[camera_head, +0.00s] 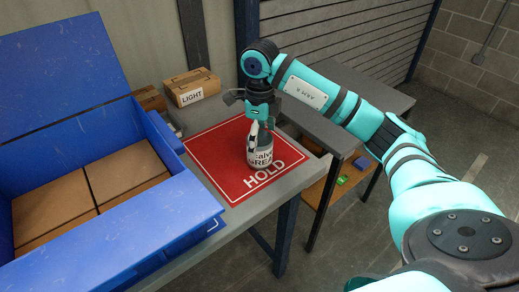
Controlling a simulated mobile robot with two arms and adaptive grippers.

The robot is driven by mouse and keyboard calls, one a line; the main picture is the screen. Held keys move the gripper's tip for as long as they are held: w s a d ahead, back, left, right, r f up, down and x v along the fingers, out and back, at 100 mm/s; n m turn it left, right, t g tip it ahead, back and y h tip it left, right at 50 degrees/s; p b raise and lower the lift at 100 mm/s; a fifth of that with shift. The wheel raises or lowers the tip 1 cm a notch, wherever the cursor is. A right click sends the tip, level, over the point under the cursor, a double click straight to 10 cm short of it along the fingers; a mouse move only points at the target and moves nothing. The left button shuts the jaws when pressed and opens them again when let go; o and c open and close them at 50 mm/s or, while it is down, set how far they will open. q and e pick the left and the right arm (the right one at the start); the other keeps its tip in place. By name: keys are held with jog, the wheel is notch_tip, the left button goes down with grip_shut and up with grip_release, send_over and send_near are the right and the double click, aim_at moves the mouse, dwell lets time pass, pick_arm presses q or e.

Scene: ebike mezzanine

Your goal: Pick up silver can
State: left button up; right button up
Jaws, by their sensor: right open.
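The silver can (261,158) stands upright on a red mat marked HOLD (218,163). It has a white label with dark and red letters. My right gripper (258,133) is directly above the can and points down. It is open, with a finger in front of the can's upper part. The can's top is partly hidden by the gripper, and I cannot tell whether the fingers touch it. My left gripper is not in view.
A blue crate (190,212) with cardboard boxes (125,175) inside stands left of the mat. A carton marked LIGHT (192,87) is behind the mat. A grey side table (345,125) with a lower shelf (325,190) holding small green and blue items stands at right.

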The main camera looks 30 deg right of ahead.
jog(key=shift+w+d+f+p, duration=0.15)
jog(key=shift+f+p, duration=0.2)
jog(key=shift+f, duration=1.1)
jog(key=shift+w+f+p, duration=0.1)
jog(key=shift+f+p, duration=0.25)
jog(key=shift+f, duration=1.05)
jog(key=c, duration=1.3)
